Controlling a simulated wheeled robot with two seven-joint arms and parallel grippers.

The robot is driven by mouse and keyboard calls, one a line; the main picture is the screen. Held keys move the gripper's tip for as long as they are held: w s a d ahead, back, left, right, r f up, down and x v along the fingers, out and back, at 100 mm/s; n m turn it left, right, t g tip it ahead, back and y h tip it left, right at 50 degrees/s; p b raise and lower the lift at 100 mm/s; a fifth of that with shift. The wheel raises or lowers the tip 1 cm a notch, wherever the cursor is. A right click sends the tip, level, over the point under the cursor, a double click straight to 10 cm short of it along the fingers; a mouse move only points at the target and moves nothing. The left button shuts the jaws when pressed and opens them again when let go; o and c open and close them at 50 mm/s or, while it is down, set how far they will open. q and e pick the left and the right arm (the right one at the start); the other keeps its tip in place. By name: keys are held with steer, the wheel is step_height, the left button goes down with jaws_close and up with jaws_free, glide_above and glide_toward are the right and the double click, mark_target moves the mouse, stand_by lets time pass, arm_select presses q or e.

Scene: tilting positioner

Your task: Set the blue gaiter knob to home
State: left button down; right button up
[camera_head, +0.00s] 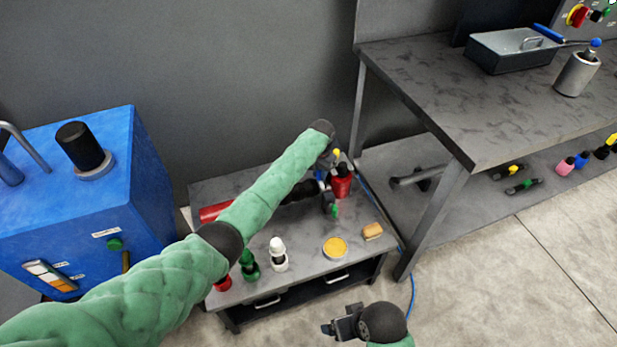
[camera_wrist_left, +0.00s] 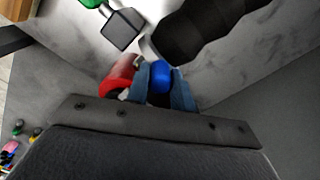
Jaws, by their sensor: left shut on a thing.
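A black ribbed gaiter (camera_wrist_left: 195,28) runs up and right from near the knob. In the head view my left gripper (camera_head: 321,177) reaches down over the low table, and the dark gaiter (camera_head: 300,190) lies tilted beside it, with the arm partly covering it. Any mark for home cannot be made out. My right gripper (camera_head: 344,325) is at the bottom of the head view; its finger gap is unclear.
A red container (camera_head: 341,186) stands close beside my left gripper. A white-topped bottle (camera_head: 278,254), a yellow-topped tin (camera_head: 334,248) and a tan block (camera_head: 372,231) stand on the low table (camera_head: 308,272). A blue cabinet (camera_head: 140,170) is left, a tall workbench (camera_head: 455,105) right.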

arm_select(q)
steer(key=shift+w+d, duration=0.25)
steer(key=shift+d, duration=0.45)
steer(key=shift+r, duration=0.1)
arm_select(e)
steer(key=shift+a+f, duration=0.25)
steer(key=shift+a, duration=0.15)
arm_select(q)
steer(key=shift+d, duration=0.1)
steer(key=c, duration=1.6)
jaws_free()
steer(key=shift+c, duration=0.2)
steer(key=o, duration=0.4)
steer(key=shift+d, duration=0.15)
steer(key=shift+o, duration=0.2)
arm_select(e)
steer(key=shift+w+d+f, duration=0.1)
steer(key=shift+d, duration=0.05)
